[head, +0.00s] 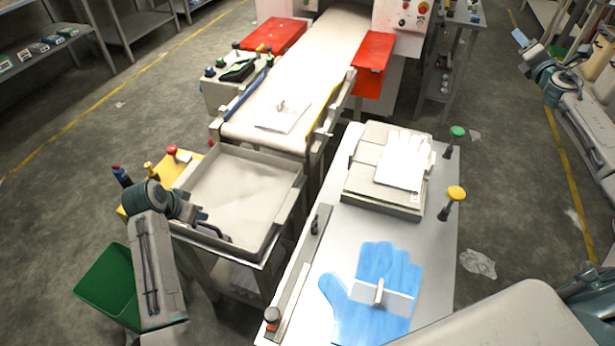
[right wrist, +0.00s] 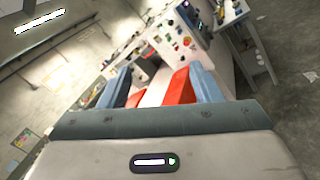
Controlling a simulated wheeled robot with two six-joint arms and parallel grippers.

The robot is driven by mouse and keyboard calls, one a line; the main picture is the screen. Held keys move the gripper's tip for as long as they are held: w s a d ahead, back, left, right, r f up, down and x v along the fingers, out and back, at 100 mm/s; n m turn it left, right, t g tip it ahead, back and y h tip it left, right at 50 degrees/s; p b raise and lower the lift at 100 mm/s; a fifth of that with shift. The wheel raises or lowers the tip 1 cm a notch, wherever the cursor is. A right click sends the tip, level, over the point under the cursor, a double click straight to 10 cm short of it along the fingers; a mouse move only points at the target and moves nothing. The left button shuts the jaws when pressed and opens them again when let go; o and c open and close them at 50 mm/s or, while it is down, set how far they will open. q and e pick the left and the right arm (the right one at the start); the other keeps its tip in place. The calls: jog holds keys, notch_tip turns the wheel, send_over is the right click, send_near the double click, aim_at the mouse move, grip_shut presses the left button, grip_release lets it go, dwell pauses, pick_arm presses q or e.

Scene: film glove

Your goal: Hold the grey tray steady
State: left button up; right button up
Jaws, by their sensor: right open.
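The grey tray (head: 299,190) is a shallow, high-walled box on a stand at the near end of the conveyor in the head view, and it looks empty. My left gripper (head: 212,228) is at the tray's near-left corner, close to or touching the rim. Its fingers are small and dark, so I cannot tell whether they are closed on the rim. My right gripper (head: 521,38) is far from the tray, raised over the floor at the upper right. In the right wrist view its two blue-grey fingers (right wrist: 163,80) are apart with nothing held.
A conveyor (head: 312,70) with a handled white sheet (head: 284,116) leads to the tray. A white table (head: 330,240) on the right holds a blue glove (head: 350,320) and a box with a white glove (head: 403,160). A green bin (head: 108,285) stands at the left.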

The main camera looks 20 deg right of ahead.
jog(key=w+a+f+m+g+h, duration=0.3)
jog(key=m+h, duration=0.2)
jog(key=g+y, duration=0.7)
jog(key=g, duration=0.5)
send_over(287, 205)
jog(key=w+d, duration=0.3)
jog(key=d, duration=0.8)
jog(key=w+d, duration=0.2)
jog(key=d, duration=1)
jog(key=f, duration=1.9)
jog(key=shift+w+a+f, duration=0.15)
jog(key=shift+w+f, duration=0.05)
jog(key=shift+f, duration=0.1)
jog(key=s+a+f+n+g+y, duration=0.1)
jog(key=a+f+n, duration=0.1)
jog(key=a, duration=0.5)
jog(key=s+a+f+n+g+y, duration=0.1)
jog(key=s+a+f+n+y, duration=0.1)
jog(key=a+f, duration=0.3)
jog(key=s+a+f+n+g+y, duration=0.1)
jog(key=a+f+n, duration=0.3)
jog(key=a, duration=0.6)
jog(key=shift+s+a+f+y, duration=0.1)
jog(key=shift+s+a+y, duration=0.25)
jog(key=shift+s, duration=0.3)
notch_tip(287, 205, down, 11)
jog(key=shift+r, duration=0.2)
